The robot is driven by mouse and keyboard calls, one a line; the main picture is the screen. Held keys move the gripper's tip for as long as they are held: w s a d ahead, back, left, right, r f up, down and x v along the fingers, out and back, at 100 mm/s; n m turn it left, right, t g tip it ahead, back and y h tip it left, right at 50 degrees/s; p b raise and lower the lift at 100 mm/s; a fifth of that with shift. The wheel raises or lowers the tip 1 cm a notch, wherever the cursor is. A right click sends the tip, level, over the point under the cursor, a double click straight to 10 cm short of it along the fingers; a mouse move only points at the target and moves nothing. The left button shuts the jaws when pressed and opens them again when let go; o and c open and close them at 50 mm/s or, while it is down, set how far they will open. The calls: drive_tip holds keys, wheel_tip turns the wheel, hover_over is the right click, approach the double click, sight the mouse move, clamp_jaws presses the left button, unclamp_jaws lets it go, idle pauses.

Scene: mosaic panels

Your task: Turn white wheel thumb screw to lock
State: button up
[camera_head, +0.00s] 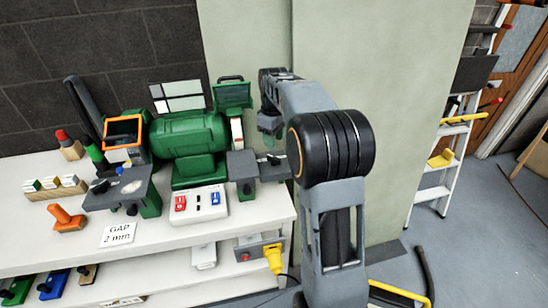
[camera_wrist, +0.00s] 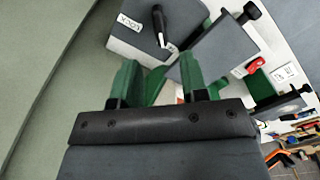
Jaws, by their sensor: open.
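A green bench grinder (camera_head: 188,140) stands on the white bench. A pale wheel edge (camera_head: 237,130) shows at its right end, above a dark grey tool rest (camera_head: 243,166). In the wrist view, a grey block carries a LOCK label (camera_wrist: 128,22) and a dark thumb screw with a pale-tipped lever (camera_wrist: 164,30). A grey rest plate (camera_wrist: 222,48) with a black knob (camera_wrist: 250,12) lies to its right. My gripper (camera_wrist: 160,72) is open, its green-padded fingers spread just short of the screw and not touching it. In the head view, my arm partly hides this area.
A switch box (camera_head: 200,203) with red and blue switches sits in front of the grinder. A GAP 2 mm card (camera_head: 118,234) and an orange-handled tool (camera_head: 66,218) lie to the left. A pale green panel (camera_head: 380,110) stands behind my arm. A ladder (camera_head: 445,155) stands at right.

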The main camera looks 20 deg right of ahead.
sight(274, 157)
wheel_tip(274, 157, down, 8)
drive_tip(key=shift+f, duration=0.1)
idle(0.4)
drive_tip(key=shift+c, duration=0.4)
clamp_jaws()
